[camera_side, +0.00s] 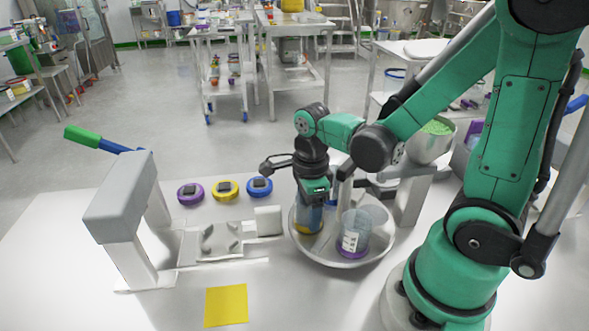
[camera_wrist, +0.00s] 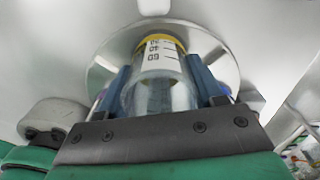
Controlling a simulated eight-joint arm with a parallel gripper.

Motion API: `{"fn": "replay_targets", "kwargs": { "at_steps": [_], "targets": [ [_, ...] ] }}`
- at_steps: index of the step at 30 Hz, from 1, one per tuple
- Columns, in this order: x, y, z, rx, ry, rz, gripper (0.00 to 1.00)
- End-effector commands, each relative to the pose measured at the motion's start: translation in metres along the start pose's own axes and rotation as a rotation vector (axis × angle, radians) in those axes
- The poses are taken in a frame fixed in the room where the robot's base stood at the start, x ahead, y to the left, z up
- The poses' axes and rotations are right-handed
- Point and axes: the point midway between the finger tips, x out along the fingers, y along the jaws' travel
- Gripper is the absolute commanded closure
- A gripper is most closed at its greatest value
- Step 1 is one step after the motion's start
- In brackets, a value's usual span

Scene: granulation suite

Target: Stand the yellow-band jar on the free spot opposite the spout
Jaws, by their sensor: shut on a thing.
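My gripper (camera_side: 314,198) is shut on the clear yellow-band jar (camera_side: 306,222), with its band at the bottom. The jar looks upright inside the left part of the round metal dish (camera_side: 345,264); I cannot tell whether its base touches. In the wrist view the jar (camera_wrist: 160,62) sits between the blue fingers (camera_wrist: 158,82), its measuring label facing the camera. A clear purple-band jar (camera_side: 354,238) stands at the front of the dish. Part of another clear vessel (camera_side: 378,214) shows behind it. The spout is hidden or unclear near the hopper of green granules (camera_side: 434,140).
Purple (camera_side: 190,193), yellow (camera_side: 225,190) and blue (camera_side: 260,187) lids lie left of the dish. A grey press (camera_side: 122,198) with a green-ended lever stands further left. A yellow square (camera_side: 226,306) lies at the front. The table's front left is clear.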

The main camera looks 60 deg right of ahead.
Motion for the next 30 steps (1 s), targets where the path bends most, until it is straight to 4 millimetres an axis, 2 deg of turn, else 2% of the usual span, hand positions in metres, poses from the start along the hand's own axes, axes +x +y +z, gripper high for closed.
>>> {"fn": "replay_targets", "kwargs": {
  "at_steps": [4, 5, 8, 9, 15, 16, 23, 30],
  "targets": [
    [0.000, 0.000, 0.000, 0.000, 0.000, 0.000, 0.96],
    [0.000, 0.000, 0.000, 0.000, 0.000, 0.000, 0.34],
    [0.000, 0.000, 0.000, 0.000, 0.000, 0.000, 0.06],
    [0.000, 0.000, 0.000, 0.000, 0.000, 0.000, 0.03],
    [0.000, 0.000, 0.000, 0.000, 0.000, 0.000, 0.03],
    [0.000, 0.000, 0.000, 0.000, 0.000, 0.000, 0.00],
    [0.000, 0.000, 0.000, 0.000, 0.000, 0.000, 0.00],
    [-0.015, 0.000, 0.000, 0.000, 0.000, 0.000, 0.00]
  ]
}}
